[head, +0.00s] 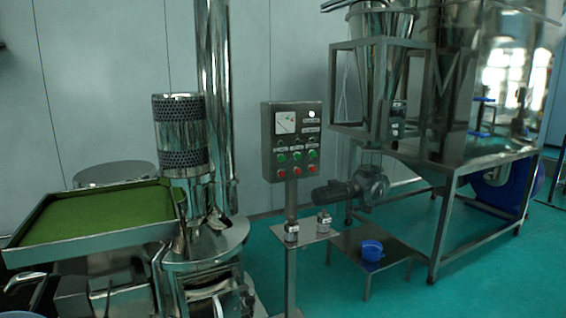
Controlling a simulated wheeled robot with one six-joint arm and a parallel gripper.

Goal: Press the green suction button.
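The grey control box (267,145) stands on a thin post near the middle of the head view. A row of three green buttons crosses its lower front: the left one (281,158), the middle one (297,156) and the right one (312,154). Three red buttons sit in a row below them. Small labels are above the green buttons, but they are too small to read, so I cannot tell which is the suction button. A dial meter (285,122) is at the upper left of the box. My gripper is not in view.
Left of the box stands a steel machine with a green-surfaced tray (95,217) and a perforated cylinder (181,135). To the right are a framed steel hopper (378,85) and a low table with a blue cup (371,250). Some teal floor (335,292) is clear in front.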

